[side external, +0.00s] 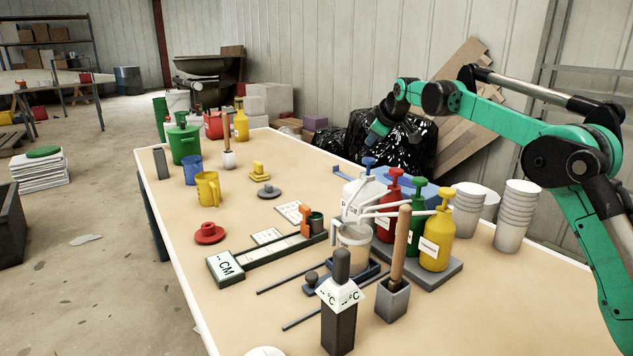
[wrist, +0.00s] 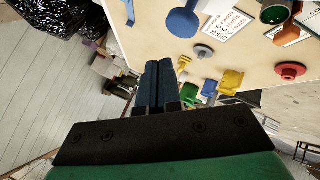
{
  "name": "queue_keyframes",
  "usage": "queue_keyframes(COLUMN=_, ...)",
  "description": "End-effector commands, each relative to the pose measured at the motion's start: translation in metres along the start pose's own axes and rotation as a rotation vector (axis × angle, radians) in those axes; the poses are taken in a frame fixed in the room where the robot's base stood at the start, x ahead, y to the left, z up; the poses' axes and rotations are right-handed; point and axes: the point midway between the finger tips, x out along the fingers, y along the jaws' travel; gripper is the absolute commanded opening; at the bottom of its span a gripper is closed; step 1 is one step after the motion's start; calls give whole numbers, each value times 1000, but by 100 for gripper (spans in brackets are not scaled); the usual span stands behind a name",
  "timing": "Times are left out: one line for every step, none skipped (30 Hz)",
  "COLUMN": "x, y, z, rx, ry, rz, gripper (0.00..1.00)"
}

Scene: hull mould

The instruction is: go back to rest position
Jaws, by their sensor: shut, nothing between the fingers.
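My gripper (side external: 376,132) is raised above the far right side of the table (side external: 165,225), in front of the black plastic bags, at the end of my green arm. In the wrist view its two dark blue fingers (wrist: 158,68) are together with nothing between them. It touches no object that I can see. Below and nearer the camera stand pump bottles: white (side external: 364,190), red (side external: 389,212), green (side external: 416,222) and yellow (side external: 437,238).
Stacked white cups (side external: 516,215) stand at the right edge. A translucent beaker (side external: 353,246), a dark display stand (side external: 339,320) and a wooden-handled tool in a grey holder (side external: 393,300) stand in front. Yellow (side external: 208,190) and blue mugs (side external: 192,170) are left. Black bags (side external: 400,145) lie behind.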

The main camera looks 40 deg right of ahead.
Motion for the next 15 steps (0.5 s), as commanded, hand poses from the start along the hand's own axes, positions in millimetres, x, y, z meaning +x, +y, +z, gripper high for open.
queue_keyframes(x=-2, y=-2, z=-2, rx=6, ry=4, rz=-3, gripper=0)
queue_keyframes(x=-5, y=-4, z=-3, rx=12, ry=8, rz=-5, gripper=0)
queue_keyframes(x=-10, y=-8, z=-6, rx=25, ry=15, rz=-10, gripper=0)
queue_keyframes(x=-14, y=-12, z=-8, rx=40, ry=22, rz=-15, gripper=0)
queue_keyframes(x=-20, y=-17, z=-10, rx=56, ry=30, rz=-21, gripper=0)
queue_keyframes(x=-29, y=-25, z=-14, rx=83, ry=44, rz=-32, gripper=0)
queue_keyframes(x=-37, y=-32, z=-16, rx=107, ry=54, rz=-41, gripper=0)
queue_keyframes(x=-45, y=-40, z=-17, rx=133, ry=65, rz=-50, gripper=0)
queue_keyframes(x=-56, y=-52, z=-19, rx=169, ry=81, rz=-66, gripper=0)
queue_keyframes(x=-65, y=-61, z=-19, rx=197, ry=92, rz=-77, gripper=0)
queue_keyframes(x=-73, y=-71, z=-18, rx=224, ry=102, rz=-89, gripper=0)
queue_keyframes(x=-84, y=-84, z=-16, rx=261, ry=116, rz=-106, gripper=0)
queue_keyframes(x=-92, y=-94, z=-14, rx=288, ry=125, rz=-119, gripper=0)
queue_keyframes(x=-100, y=-104, z=-12, rx=316, ry=134, rz=-133, gripper=0)
queue_keyframes(x=-109, y=-118, z=-7, rx=353, ry=145, rz=-151, gripper=0)
